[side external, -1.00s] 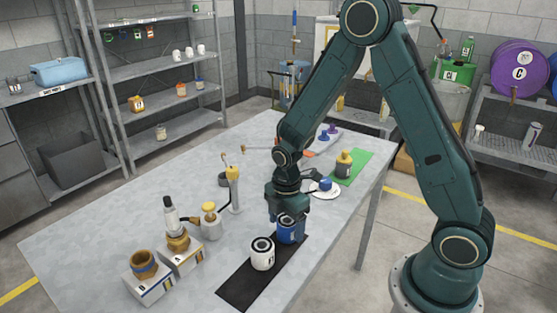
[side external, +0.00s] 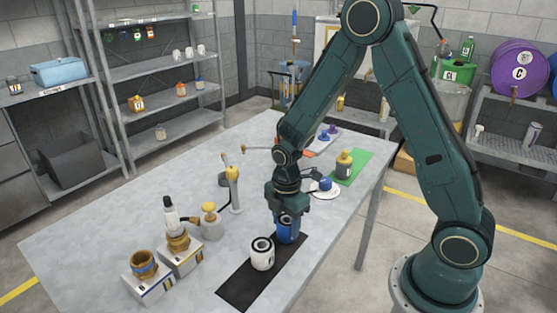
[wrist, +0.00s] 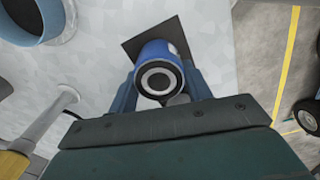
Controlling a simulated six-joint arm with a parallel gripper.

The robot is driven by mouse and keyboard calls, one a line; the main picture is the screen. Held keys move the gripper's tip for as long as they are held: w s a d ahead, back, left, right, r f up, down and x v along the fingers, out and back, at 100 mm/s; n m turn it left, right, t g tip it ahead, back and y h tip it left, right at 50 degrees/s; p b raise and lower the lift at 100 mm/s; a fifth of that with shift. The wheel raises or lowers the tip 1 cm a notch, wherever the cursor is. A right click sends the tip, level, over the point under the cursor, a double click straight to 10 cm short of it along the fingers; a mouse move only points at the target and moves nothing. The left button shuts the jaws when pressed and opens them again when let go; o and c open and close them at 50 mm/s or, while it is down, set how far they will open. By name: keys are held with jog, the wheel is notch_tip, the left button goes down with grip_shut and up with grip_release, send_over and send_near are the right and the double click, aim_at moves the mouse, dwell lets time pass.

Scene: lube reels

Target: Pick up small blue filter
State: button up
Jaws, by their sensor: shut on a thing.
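The small blue filter (side external: 287,231) stands upright at the far end of the black mat (side external: 239,289). My gripper (side external: 287,216) points down over it and is shut on its upper part. In the wrist view, the blue filter (wrist: 155,50) sits between the two fingers (wrist: 160,88), with its dark ringed top facing the camera. I cannot tell whether its base touches the mat. A white filter (side external: 262,256) with a dark ringed top stands on the mat just in front and to the left.
Two boxes with brown fittings (side external: 150,285) stand at the front left. A yellow-topped pump (side external: 211,222) and a yellow-topped post (side external: 235,192) stand left of my gripper. A white plate (side external: 325,193) with a blue item and a green mat (side external: 352,168) lie behind.

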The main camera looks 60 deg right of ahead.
aim_at(286, 220)
notch_tip(286, 220, up, 20)
dwell(0.7)
dwell(0.5)
